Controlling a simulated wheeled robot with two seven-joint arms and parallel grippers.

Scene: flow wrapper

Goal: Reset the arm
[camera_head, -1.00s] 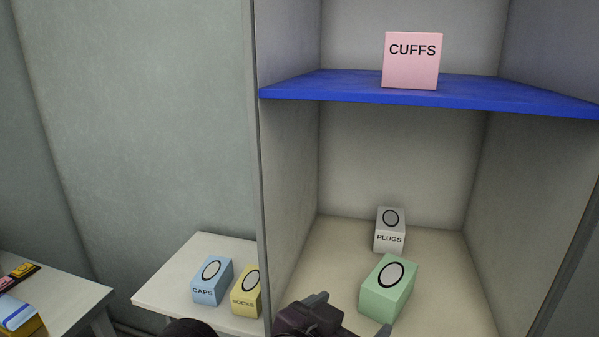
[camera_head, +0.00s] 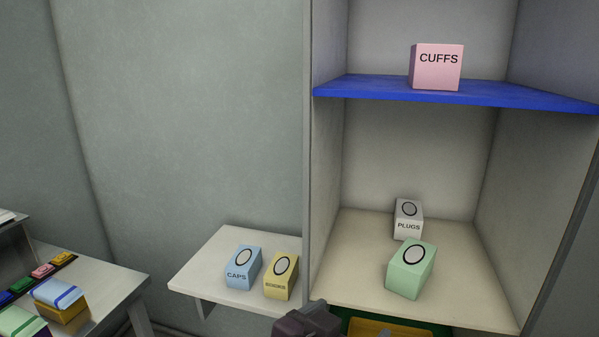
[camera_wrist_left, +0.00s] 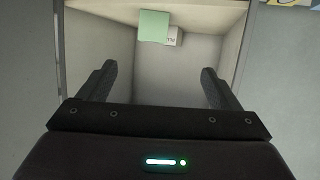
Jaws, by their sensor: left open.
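My left gripper shows at the bottom edge of the head view (camera_head: 312,322), in front of the cabinet's lower front edge, with its fingertips mostly out of sight. In the left wrist view (camera_wrist_left: 160,82) its two fingers are wide apart with nothing between them. A mint green box (camera_head: 411,270) stands on the cabinet's lower floor, apart from the gripper. It also shows in the left wrist view (camera_wrist_left: 154,26), beside the white PLUGS box (camera_wrist_left: 175,37). My right gripper is in neither view.
The PLUGS box (camera_head: 408,220) stands behind the green box. A pink CUFFS box (camera_head: 436,68) stands on the blue shelf (camera_head: 470,93). CAPS (camera_head: 243,268) and yellow (camera_head: 281,277) boxes sit on a side shelf (camera_head: 205,275). A table (camera_head: 110,278) with several items stands left.

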